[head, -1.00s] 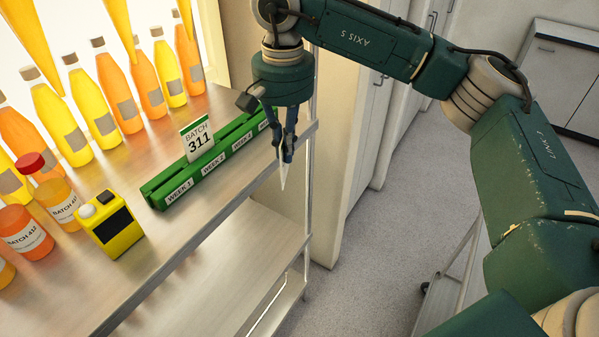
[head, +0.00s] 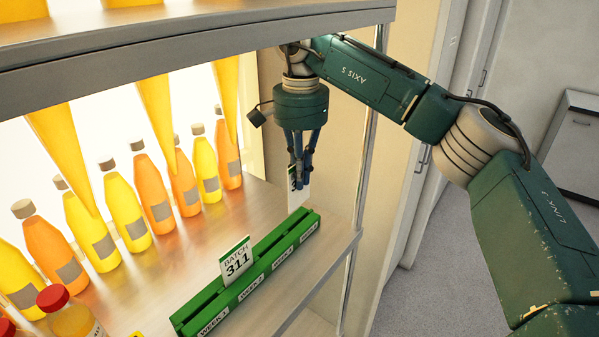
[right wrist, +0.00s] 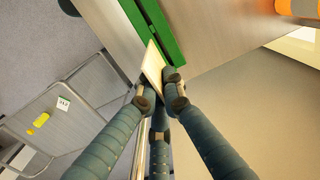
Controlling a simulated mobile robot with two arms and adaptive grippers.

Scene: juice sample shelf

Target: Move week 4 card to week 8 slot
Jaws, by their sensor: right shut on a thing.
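My right gripper (head: 303,184) is shut on a white card (head: 297,198) with a green top edge and part of a dark number showing. The fingers hide part of its face. It hangs upright at the far end of the green rack (head: 189,321); I cannot tell whether it touches the rack. In the right wrist view, the pale card (right wrist: 152,62) is between the fingertips beside the green rack (right wrist: 163,25). A "BATCH 311" card (head: 237,262) stands in the rack near the week 2 label. A week 8 label is not readable. My left gripper is not in view.
Orange and yellow bottles (head: 122,212) line the back of the shelf. An upper shelf (head: 200,40) hangs above. A red-capped bottle (head: 72,312) stands at lower left. The right wrist view shows a cart (right wrist: 78,78) bearing a small card (right wrist: 64,103) and a yellow object (right wrist: 41,120).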

